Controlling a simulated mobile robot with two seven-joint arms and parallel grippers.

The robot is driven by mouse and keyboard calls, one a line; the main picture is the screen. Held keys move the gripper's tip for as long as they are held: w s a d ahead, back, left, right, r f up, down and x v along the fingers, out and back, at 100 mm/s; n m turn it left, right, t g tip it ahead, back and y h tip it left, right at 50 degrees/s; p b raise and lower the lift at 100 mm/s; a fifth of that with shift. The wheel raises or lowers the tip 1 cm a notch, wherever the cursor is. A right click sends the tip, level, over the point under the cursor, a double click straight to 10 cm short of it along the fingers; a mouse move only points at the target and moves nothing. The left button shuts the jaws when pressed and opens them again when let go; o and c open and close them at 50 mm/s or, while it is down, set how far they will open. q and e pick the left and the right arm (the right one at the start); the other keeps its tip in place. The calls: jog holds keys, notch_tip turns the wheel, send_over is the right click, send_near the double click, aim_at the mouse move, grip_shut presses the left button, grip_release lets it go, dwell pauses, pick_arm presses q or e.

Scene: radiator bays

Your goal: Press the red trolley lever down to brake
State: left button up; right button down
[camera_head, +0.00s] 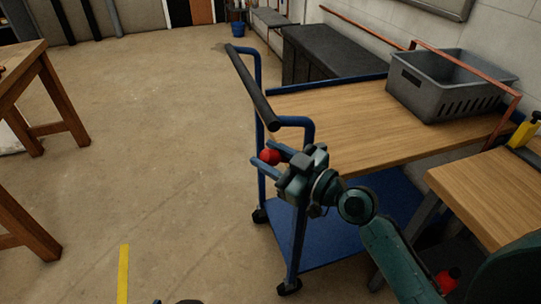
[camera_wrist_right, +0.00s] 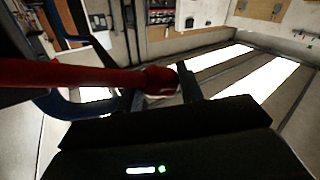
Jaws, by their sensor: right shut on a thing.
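The blue-framed trolley (camera_head: 340,103) has a wooden top, a lower blue shelf and a black push handle (camera_head: 252,85). The red lever's round knob (camera_head: 269,156) shows at the trolley's handle end, below the handle. My right gripper (camera_head: 268,157) reaches in from the lower right and is shut on the red lever, its fingers either side of the knob. In the right wrist view the red lever (camera_wrist_right: 90,76) runs in from the left and its knob end lies between the fingers. My gripper hides part of the lever in the head view.
A grey crate (camera_head: 440,88) stands on the trolley's top. A wooden bench (camera_head: 495,190) is close at the right, with a yellow bottle (camera_head: 524,133). A wooden table (camera_head: 45,75) stands at the left. The floor (camera_head: 170,150) between is clear.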

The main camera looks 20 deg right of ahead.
jog(key=shift+f, duration=0.2)
jog(key=shift+a+f+n+g+h+p, duration=0.25)
jog(key=shift+f+n+p, duration=0.1)
jog(key=shift+f+n, duration=0.1)
jog(key=shift+a+f+n+g+h+p, duration=0.15)
jog(key=shift+f+n+g+p, duration=0.1)
jog(key=shift+f+n+p, duration=0.15)
pick_arm(q)
jog(key=r+p, duration=0.1)
jog(key=p, duration=0.1)
jog(key=a+r+p, duration=0.1)
jog(key=p, duration=0.1)
jog(key=a+r+g+y+p, duration=0.1)
jog(key=p, duration=0.1)
jog(key=shift+s+p, duration=0.35)
jog(key=shift+s, duration=0.05)
pick_arm(e)
notch_tip(320, 180, down, 9)
jog(key=d+n+g+h, duration=0.1)
jog(key=n+g+h, duration=0.1)
jog(key=n+h, duration=0.2)
jog(key=shift+n, duration=0.55)
jog(key=shift+s, duration=0.1)
jog(key=c, duration=0.9)
grip_release()
pick_arm(q)
jog(key=shift+w+d+r, duration=0.1)
jog(key=shift+r, duration=0.05)
pick_arm(e)
jog(key=shift+r, duration=0.1)
